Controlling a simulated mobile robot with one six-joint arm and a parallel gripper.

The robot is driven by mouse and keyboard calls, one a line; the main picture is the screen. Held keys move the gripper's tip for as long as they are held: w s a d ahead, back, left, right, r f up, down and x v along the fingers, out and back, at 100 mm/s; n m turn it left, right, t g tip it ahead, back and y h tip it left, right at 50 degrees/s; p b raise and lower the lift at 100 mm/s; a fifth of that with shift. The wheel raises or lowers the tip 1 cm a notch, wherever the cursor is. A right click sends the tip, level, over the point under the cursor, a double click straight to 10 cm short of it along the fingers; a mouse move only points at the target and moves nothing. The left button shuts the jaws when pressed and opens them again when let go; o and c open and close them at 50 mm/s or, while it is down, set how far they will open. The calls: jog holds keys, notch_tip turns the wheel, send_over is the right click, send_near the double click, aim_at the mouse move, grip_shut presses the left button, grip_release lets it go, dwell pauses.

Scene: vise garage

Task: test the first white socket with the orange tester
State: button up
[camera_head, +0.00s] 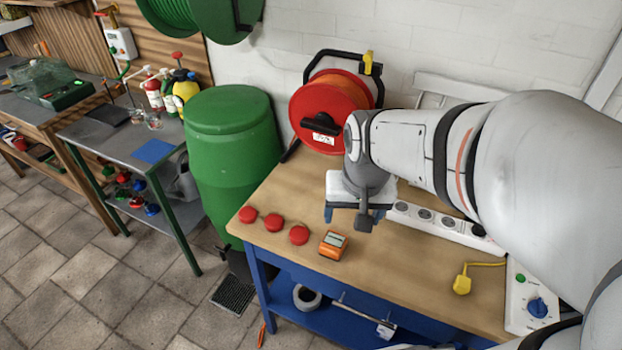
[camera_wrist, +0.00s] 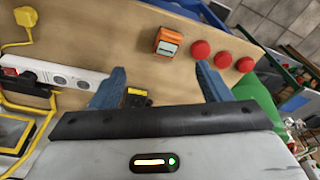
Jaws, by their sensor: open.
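The orange tester (camera_head: 333,245) with a grey display stands near the front edge of the wooden workbench, right of several red caps. It also shows in the wrist view (camera_wrist: 168,42), beyond my gripper's fingers. The white socket strip (camera_head: 440,224) lies along the back of the bench, partly hidden behind my arm. In the wrist view the strip (camera_wrist: 65,76) is left of my gripper. My gripper (camera_head: 348,215) is above the bench, behind the tester and apart from it. Its two blue fingers (camera_wrist: 160,85) are spread with nothing between them.
Red caps (camera_head: 273,222) sit left of the tester. A yellow plug (camera_head: 462,284) and a control box (camera_head: 530,300) with a blue knob are at the right. A red cable reel (camera_head: 312,108) stands behind; a green barrel (camera_head: 228,170) stands left.

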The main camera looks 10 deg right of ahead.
aim_at(334, 240)
jog(key=shift+o, duration=0.7)
jog(key=w+f+m, duration=0.1)
jog(key=w+f, duration=0.2)
jog(key=f, duration=0.1)
jog(key=w+f+m+g+b, duration=0.1)
jog(key=w+f+m, duration=0.1)
jog(key=f, duration=0.3)
jog(key=w+f+m+g, duration=0.1)
jog(key=w+f, duration=0.3)
jog(key=shift+w+d+f+m, duration=0.15)
jog(key=shift+f+m, duration=0.05)
jog(key=shift+m, duration=0.2)
jog(key=shift+f, duration=1.25)
jog(key=shift+a+f+p, duration=0.15)
jog(key=shift+f+p, duration=0.1)
jog(key=shift+f, duration=1.1)
jog(key=shift+a+f+p, duration=0.15)
jog(key=shift+f+p, duration=0.05)
jog(key=shift+f, duration=1.1)
jog(key=shift+c, duration=0.4)
jog(key=c, duration=0.9)
